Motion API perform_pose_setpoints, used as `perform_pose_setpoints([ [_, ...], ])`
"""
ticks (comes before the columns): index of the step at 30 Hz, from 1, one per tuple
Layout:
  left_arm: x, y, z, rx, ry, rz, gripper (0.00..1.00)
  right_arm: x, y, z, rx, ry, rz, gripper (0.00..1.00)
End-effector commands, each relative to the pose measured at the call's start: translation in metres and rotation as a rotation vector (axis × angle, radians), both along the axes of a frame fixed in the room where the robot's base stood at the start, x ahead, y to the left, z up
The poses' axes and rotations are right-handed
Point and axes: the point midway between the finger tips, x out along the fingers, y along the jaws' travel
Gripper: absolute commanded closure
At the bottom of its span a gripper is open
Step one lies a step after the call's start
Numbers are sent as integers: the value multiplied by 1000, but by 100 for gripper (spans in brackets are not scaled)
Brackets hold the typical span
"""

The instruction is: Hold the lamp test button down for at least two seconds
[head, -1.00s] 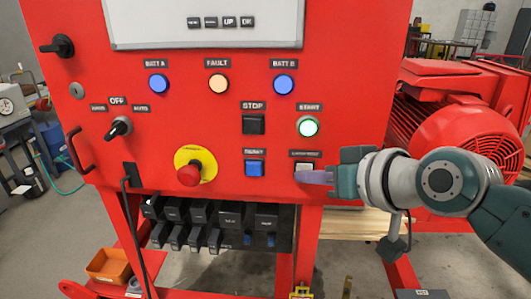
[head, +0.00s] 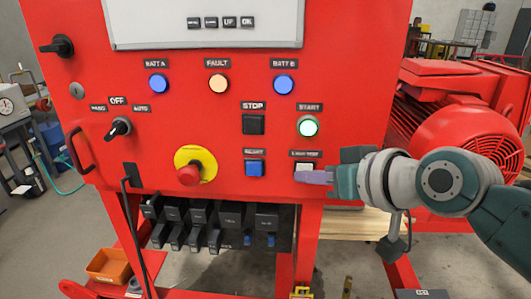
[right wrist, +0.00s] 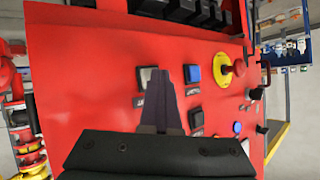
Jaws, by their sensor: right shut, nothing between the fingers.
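The lamp test button (head: 304,168) is a pale square button below its label, low on the right of the red panel. It also shows in the right wrist view (right wrist: 146,76). My right gripper (head: 302,177) is shut and empty, coming in from the right. Its purple fingertips cover the button's lower part in the head view. In the right wrist view the fingertips (right wrist: 165,84) point at the panel right beside the button. I cannot tell whether they touch or press it. My left gripper is not in view.
A blue button (head: 254,168) and a red emergency stop (head: 188,173) sit to the left. The BATT A (head: 159,84), FAULT (head: 218,83) and BATT B (head: 283,84) lamps look bright.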

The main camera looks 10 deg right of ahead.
Motion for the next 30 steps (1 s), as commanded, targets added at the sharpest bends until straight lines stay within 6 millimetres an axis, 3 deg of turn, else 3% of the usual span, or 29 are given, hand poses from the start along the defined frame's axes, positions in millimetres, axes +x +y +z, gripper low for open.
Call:
perform_pose_setpoints([
  [11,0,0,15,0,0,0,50,-14,4,3,-1,0,-1,100],
  [23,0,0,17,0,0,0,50,-18,5,1,0,0,0,100],
  [30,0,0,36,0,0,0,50,-39,11,4,0,2,0,100],
])
